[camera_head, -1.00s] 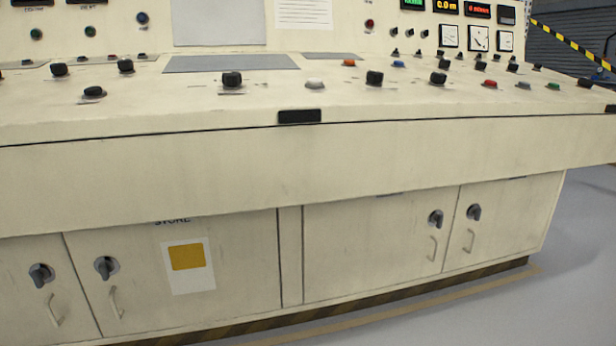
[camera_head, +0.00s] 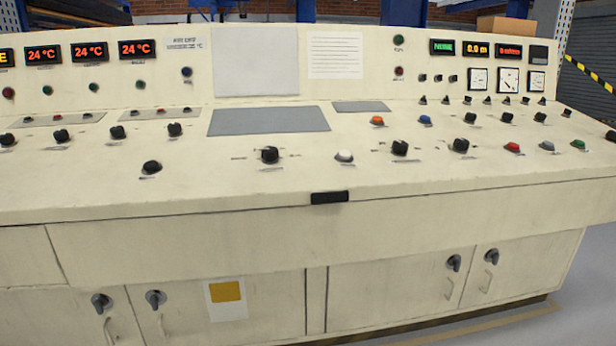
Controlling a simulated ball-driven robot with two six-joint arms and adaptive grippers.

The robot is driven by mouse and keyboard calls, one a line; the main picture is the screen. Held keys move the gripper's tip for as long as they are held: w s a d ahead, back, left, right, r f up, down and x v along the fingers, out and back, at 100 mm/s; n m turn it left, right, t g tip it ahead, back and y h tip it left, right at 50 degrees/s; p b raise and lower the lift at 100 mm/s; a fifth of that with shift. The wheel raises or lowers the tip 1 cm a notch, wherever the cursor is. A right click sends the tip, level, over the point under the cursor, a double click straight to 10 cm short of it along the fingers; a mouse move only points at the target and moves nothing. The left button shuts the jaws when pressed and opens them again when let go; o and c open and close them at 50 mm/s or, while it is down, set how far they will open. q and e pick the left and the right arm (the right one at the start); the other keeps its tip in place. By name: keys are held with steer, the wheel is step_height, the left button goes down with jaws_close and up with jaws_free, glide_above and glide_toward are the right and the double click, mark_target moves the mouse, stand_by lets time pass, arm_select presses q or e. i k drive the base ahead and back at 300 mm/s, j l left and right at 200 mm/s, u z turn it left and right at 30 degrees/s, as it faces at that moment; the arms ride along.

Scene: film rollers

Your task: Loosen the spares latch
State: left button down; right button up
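Several dark rotary latches sit on the cabinet doors under the console. The left pair has one latch (camera_head: 101,303) beside another latch (camera_head: 155,299). The right pair has one latch (camera_head: 454,263) beside another latch (camera_head: 491,258). Each latch has a thin pull handle below it, and the doors look closed. No spares label is readable, so I cannot tell which latch is the spares one. Neither of my grippers is in view.
The cream control console (camera_head: 170,240) spans the view, its front panel overhanging the doors. Its sloped top carries knobs, coloured buttons and a grey plate (camera_head: 268,121). A yellow-marked sheet (camera_head: 226,299) is on a left door. Grey floor (camera_head: 575,320) is open at the right.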

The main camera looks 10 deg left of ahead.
mark_target(99, 303)
steer(key=u, duration=1.75)
